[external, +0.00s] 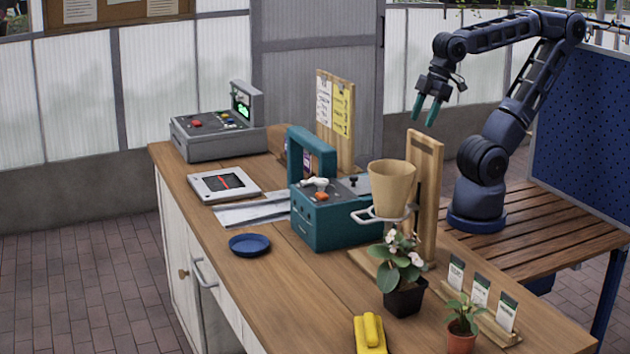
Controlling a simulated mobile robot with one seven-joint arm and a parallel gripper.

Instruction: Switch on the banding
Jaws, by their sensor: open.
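A teal machine (335,222) with an upright teal arch (327,150) stands in the middle of the wooden counter; it looks like the banding machine. On its top are a white lever or knob (317,184), an orange button (321,196) and a small black knob (353,180). I cannot tell whether it is on. My gripper (425,117) hangs in the air to the upper right of the machine, apart from everything. Its two teal fingers point down, open and empty.
A tan pot (392,187) in a ring holder on a wooden stand (426,180) partly hides the machine's right side. A grey console (215,132), a flat device (224,185) and a blue dish (249,245) lie left. A flowering plant (398,262) and seed-packet rack (490,325) stand in front.

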